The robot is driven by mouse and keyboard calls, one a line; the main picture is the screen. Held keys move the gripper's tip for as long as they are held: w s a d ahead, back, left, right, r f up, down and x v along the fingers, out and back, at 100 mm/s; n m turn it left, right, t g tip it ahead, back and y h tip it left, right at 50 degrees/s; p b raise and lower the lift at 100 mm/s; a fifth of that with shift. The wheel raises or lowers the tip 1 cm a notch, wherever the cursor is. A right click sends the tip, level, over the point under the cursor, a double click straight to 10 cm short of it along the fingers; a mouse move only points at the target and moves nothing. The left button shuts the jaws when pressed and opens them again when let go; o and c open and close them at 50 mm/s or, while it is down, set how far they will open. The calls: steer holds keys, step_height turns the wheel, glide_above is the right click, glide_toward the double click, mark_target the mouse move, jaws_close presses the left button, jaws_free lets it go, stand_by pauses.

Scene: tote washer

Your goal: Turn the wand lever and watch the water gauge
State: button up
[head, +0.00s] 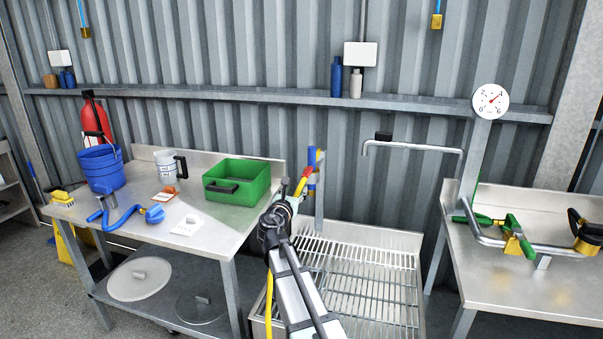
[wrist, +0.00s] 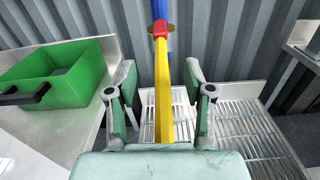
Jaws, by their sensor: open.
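The wand lever is a yellow bar (wrist: 163,95) with a red end piece (wrist: 158,29), in front of a blue upright pipe (wrist: 159,9). In the head view, the lever (head: 299,188) shows small beside the blue pipe (head: 311,156), above the grated sink. My gripper (wrist: 160,78) is open, with the yellow bar between its two fingers and a gap on each side. In the head view, my gripper (head: 286,198) is at the lever's near end, partly hidden by my arm. The round white water gauge (head: 490,101) is at right; its red needle points to the upper right.
A green bin (head: 238,164) and a blue bucket (head: 100,168) stand on the left table (head: 225,222). The grated sink (head: 372,270) lies below the lever. A bent pipe (head: 410,148) crosses at right, above a bench with green-and-yellow valves (head: 515,238).

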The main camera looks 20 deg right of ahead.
mark_target(310, 167)
steer(key=shift+n, duration=0.3)
steer(key=p+x, duration=0.2)
steer(key=x, duration=1.5)
steer(key=shift+w+d+f, duration=0.15)
steer(key=shift+w, duration=0.1)
jaws_close()
